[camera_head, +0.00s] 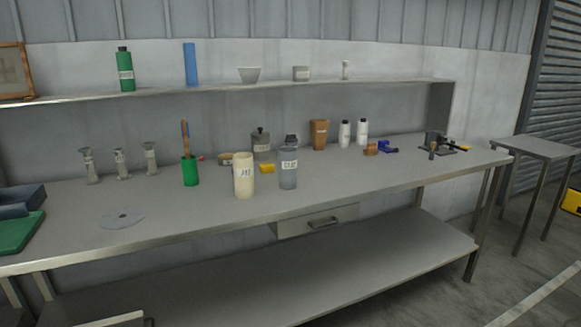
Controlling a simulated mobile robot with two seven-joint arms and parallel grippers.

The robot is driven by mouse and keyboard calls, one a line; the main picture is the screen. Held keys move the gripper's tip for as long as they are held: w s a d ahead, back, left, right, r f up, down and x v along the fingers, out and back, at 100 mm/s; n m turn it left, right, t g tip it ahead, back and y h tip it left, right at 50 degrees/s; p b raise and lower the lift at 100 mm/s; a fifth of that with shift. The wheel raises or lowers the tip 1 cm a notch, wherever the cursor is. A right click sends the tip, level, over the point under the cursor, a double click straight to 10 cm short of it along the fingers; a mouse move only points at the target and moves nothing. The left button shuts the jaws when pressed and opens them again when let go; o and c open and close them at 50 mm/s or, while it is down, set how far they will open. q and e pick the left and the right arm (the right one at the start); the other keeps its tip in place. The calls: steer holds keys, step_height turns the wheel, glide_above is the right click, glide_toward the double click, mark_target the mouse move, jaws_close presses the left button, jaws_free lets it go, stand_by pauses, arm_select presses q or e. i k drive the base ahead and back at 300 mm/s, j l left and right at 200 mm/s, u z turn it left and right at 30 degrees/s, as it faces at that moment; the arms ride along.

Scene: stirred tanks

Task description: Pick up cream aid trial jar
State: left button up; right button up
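A cream cylindrical jar (244,178) with a white label stands upright on the grey workbench (390,183), left of the bench's middle. A grey-blue translucent bottle (288,172) with a dark cap and a white label stands just to its right, apart from it. A green cup (190,172) with brush-like tools in it stands to the jar's left. Neither of my grippers is in view, and nothing is touching the jar.
A lidded grey jar (261,143) and a yellow item (267,168) sit behind the cream jar. Several metal stands (122,163) and a clear disc (122,218) are at left. A shelf (220,90) runs above the back. The bench front near the jar is clear.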

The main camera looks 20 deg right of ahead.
mark_target(242, 162)
steer(key=i+l+u, duration=0.2)
steer(key=l, duration=0.15)
steer(key=i+l+u, duration=0.2)
steer(key=l, duration=0.15)
steer(key=i+l+u, duration=0.2)
steer(key=l, duration=0.2)
steer(key=k, duration=0.1)
